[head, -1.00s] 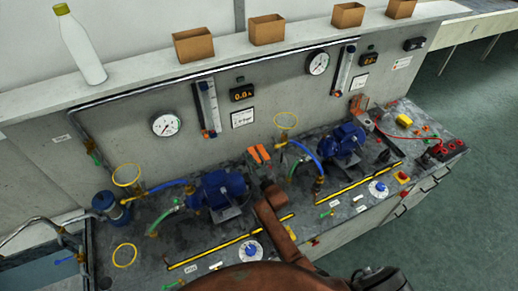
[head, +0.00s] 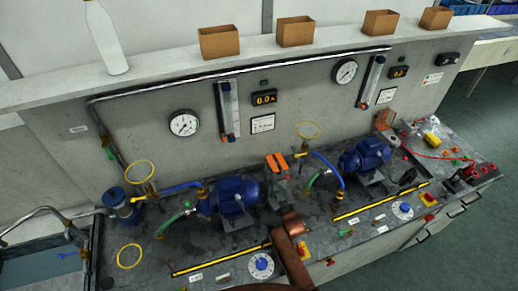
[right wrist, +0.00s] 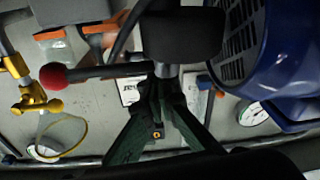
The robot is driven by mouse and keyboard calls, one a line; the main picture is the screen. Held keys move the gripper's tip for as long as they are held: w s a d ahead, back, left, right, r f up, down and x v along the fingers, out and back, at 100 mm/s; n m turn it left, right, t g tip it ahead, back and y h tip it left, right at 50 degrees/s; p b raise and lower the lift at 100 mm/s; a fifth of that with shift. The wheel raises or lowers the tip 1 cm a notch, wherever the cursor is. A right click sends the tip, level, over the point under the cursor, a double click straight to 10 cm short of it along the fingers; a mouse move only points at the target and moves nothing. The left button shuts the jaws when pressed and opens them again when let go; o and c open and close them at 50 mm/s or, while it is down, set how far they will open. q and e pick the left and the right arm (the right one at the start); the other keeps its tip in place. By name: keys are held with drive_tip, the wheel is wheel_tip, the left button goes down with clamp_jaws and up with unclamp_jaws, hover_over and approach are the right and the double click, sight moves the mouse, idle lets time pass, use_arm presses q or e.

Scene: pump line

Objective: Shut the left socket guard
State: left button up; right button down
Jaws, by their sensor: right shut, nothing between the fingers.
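Two orange flaps stand side by side on a small grey box between the two blue pumps. I take the left one (head: 270,163) to be the left socket guard; it looks tilted up, but its exact angle is too small to tell. In the right wrist view, orange and clear pieces (right wrist: 52,36) show at the upper left, partly hidden by dark parts. My right gripper (right wrist: 163,88) is shut and empty, its dark fingers meeting near the middle of that view. In the head view my copper-coloured right wrist is in front of the box, apart from the flaps. My left gripper is out of view.
The left blue pump (head: 235,194) is close to the left of the box, the right blue pump (head: 366,155) to its right. A red-balled lever (right wrist: 53,76) shows in the right wrist view. Hoses and a yellow-black strip (head: 220,259) cross the bench.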

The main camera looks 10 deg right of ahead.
wheel_tip(320, 180, up, 10)
idle(0.7)
drive_tip(key=shift+a, duration=0.1)
